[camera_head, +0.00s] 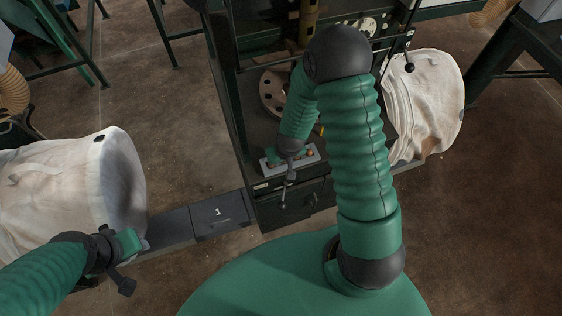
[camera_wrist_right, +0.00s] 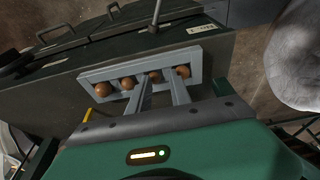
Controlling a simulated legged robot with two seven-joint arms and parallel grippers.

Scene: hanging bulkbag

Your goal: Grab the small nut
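Several round brown nuts sit in a row in a pale grey tray (camera_head: 312,148) on the dark bench; the tray also shows in the right wrist view (camera_wrist_right: 208,60). There I see a far-left nut (camera_wrist_right: 102,89), a second nut (camera_wrist_right: 128,83), a third nut (camera_wrist_right: 154,77) and a right nut (camera_wrist_right: 183,71). I cannot tell which is the small one. My right gripper (camera_wrist_right: 162,88) is open, its two fingers apart and reaching over the tray's near edge by the third and right nuts. My left gripper (camera_head: 127,262) is beside a white bag, its fingers unclear.
The white bulk bag (camera_head: 70,180) hangs at left; another white bag (camera_head: 428,100) is at right. A grey box marked 1 (camera_head: 218,212) adjoins the bench. A flanged brown disc (camera_head: 272,92) lies behind the tray. Bare floor (camera_head: 160,110) shows between the left bag and bench.

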